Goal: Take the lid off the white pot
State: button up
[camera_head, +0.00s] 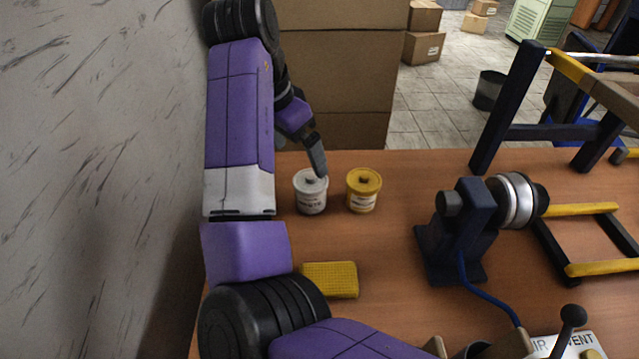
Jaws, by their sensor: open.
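The white pot (311,198) stands upright on the wooden table, with its white lid (309,180) on top and a small dark knob in the middle of the lid. My gripper (318,170) points down at the pot from above and behind. One finger shows close to the lid's knob; I cannot tell whether it touches. The other finger is hidden. The gripper is open and holds nothing that I can see.
A yellow pot (362,197) with a lid stands close to the right of the white pot. A yellow sponge-like block (330,279) lies in front. A dark blue machine (461,225) and frame (515,110) stand right. Cardboard boxes (340,75) rise behind the table; a wall is left.

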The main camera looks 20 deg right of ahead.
aim_at(309, 177)
jog(key=x, duration=0.2)
jog(key=shift+w+d+f, duration=0.1)
jog(key=shift+d+f, duration=0.15)
jog(key=shift+w+x, duration=0.1)
jog(key=shift+x, duration=1.45)
jog(key=shift+w+x, duration=0.15)
jog(key=shift+x, duration=1.35)
jog(key=shift+a, duration=0.1)
jog(key=c, duration=1.4)
